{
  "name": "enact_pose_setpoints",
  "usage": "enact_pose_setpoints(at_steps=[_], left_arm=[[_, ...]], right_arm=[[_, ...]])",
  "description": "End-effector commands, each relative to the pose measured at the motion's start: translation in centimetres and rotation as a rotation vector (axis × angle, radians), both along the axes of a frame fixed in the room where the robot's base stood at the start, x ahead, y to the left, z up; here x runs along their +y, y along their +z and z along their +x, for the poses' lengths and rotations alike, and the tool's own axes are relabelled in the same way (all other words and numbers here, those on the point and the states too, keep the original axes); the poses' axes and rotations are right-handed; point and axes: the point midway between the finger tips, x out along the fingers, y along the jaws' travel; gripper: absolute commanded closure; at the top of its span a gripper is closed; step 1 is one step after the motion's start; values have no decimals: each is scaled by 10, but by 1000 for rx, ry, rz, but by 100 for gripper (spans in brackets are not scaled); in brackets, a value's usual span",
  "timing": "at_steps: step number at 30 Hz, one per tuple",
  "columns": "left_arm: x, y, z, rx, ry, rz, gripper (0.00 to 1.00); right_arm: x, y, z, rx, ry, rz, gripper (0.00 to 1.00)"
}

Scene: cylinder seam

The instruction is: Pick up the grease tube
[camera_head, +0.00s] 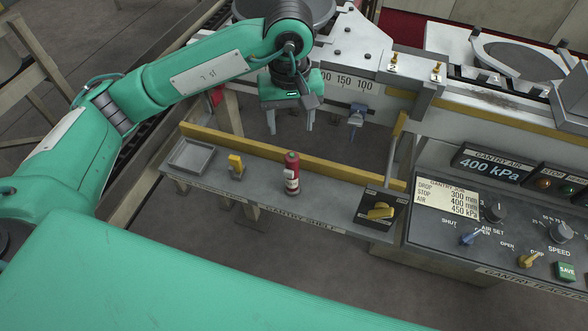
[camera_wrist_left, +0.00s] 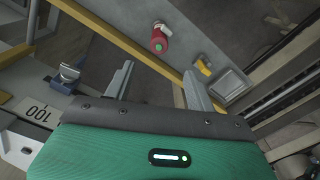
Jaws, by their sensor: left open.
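The grease tube (camera_head: 292,173) is a red cylinder with a pale label, standing upright on the grey gantry shelf (camera_head: 258,197) in the head view. In the left wrist view the red tube (camera_wrist_left: 159,45) shows from above, beyond the fingertips and roughly between them. My left gripper (camera_head: 291,127) hangs above and behind the shelf, apart from the tube, with its fingers spread and nothing between them. Its two fingers also show in the left wrist view (camera_wrist_left: 158,82). My right gripper is in neither view.
On the shelf, a grey tray (camera_head: 191,157) and a yellow clip-like piece (camera_head: 236,165) stand left of the tube. A yellow rail (camera_head: 290,154) runs along the back edge. A control panel (camera_head: 490,225) stands at right.

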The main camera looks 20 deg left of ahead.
Motion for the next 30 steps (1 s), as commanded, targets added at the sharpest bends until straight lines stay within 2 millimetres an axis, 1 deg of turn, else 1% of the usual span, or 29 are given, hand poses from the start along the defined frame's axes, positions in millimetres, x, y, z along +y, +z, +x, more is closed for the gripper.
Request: enact_pose_setpoints(at_steps=[4,9,12,15,19,23,27,30], left_arm=[[1,-19,-1,5,1,6,44],[1,-52,-1,7,1,4,44],[1,-67,-1,6,1,3,44],[0,-78,-1,3,2,2,44],[0,-84,-1,3,1,2,44],[-1,-93,-1,6,0,1,44],[-2,-109,0,6,1,2,44],[-2,-123,0,6,2,1,44]], right_arm=[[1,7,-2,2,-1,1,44],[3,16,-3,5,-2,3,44],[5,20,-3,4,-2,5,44],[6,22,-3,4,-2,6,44],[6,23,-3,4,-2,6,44],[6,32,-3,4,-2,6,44],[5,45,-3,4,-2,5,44],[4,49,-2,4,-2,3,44]])
